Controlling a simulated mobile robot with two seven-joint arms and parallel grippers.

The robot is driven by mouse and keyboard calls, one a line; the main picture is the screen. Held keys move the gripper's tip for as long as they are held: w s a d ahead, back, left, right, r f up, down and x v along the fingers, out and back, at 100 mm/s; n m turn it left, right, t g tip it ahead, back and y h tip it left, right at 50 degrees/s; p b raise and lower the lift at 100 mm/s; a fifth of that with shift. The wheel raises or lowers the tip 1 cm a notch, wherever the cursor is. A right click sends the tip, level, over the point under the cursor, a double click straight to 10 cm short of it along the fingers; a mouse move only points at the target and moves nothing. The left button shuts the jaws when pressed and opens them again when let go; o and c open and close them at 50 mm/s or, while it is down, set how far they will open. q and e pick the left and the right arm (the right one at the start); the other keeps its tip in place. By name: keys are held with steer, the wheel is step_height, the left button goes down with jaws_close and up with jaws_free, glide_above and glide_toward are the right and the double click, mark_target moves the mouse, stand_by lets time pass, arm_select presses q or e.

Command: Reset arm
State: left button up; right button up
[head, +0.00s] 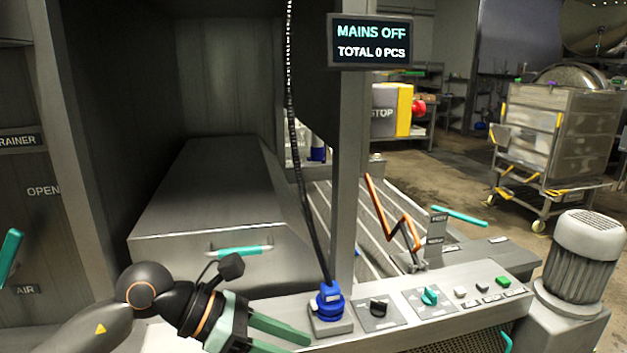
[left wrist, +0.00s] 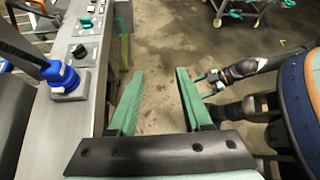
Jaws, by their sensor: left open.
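My left gripper (head: 296,343) is at the bottom of the head view, at the front edge of the control panel. Its green fingers are apart with nothing between them. In the left wrist view its fingers (left wrist: 157,75) point out over bare floor, just beside the panel. At the right of the left wrist view is my other arm, with a small teal gripper (left wrist: 211,82). It is too small to tell if its jaws are open.
The panel (head: 455,297) holds a blue plug (head: 329,301) with a black cable, a black knob (head: 378,306), a teal knob (head: 430,296) and buttons. A grey motor (head: 583,262) stands right. A screen (head: 371,42) reads MAINS OFF, TOTAL 0 PCS. A wheeled cart (head: 555,135) stands behind.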

arm_select(q)
steer(key=s+d+r+n+t+h+p, duration=0.25)
steer(key=d+r+n+h, duration=0.2)
steer(key=n+h, duration=0.55)
steer(key=w+a+f+n+t+y+p, duration=0.15)
steer(key=a+f+n+t+y, duration=0.5)
steer(key=n, duration=0.75)
steer(key=w+a+f+n+t+y+p, duration=0.1)
steer(key=w+a+f+n+t+y, duration=0.2)
steer(key=a+f+n+t+y, duration=0.75)
steer(key=s+a+f+n+g+y+p, duration=0.1)
steer(key=s+f+n+g+y, duration=0.1)
steer(key=s+f+n+g, duration=0.9)
steer(key=s+f+n, duration=0.3)
steer(key=s+f, duration=0.3)
steer(key=shift+a+f+n+p, duration=0.2)
steer(key=shift+a+n+p, duration=0.15)
steer(key=shift+a+p, duration=0.05)
arm_select(e)
steer(key=r, duration=0.1)
steer(key=s+d+r, duration=0.1)
steer(key=r, duration=0.3)
steer(key=shift+s+d+r, duration=0.15)
steer(key=shift+s+d, duration=0.1)
steer(key=shift+d, duration=0.15)
